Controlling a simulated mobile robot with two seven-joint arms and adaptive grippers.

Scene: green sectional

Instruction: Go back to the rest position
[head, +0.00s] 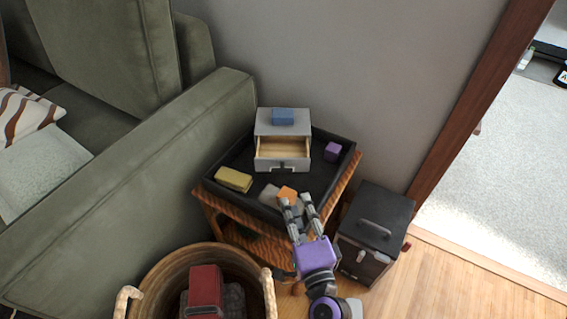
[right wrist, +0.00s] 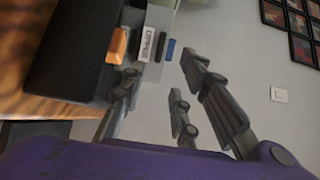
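My right gripper (head: 299,203) is open and empty, with its fingers apart, at the front edge of the black tray (head: 223,168). It also shows in the right wrist view (right wrist: 160,82), with nothing between the fingers. A small orange block (head: 287,193) sits in the tray just beyond the left finger; it also shows in the right wrist view (right wrist: 117,45). The fingers partly cover the tray's front area. My left gripper is not in view.
A grey box with its drawer (head: 283,147) open stands in the tray, a blue block (head: 283,116) on top. A yellow block (head: 234,180) and purple block (head: 332,151) lie beside it. A black case (head: 376,220) stands right, a wicker basket (head: 160,273) left, below the green sofa (head: 130,155).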

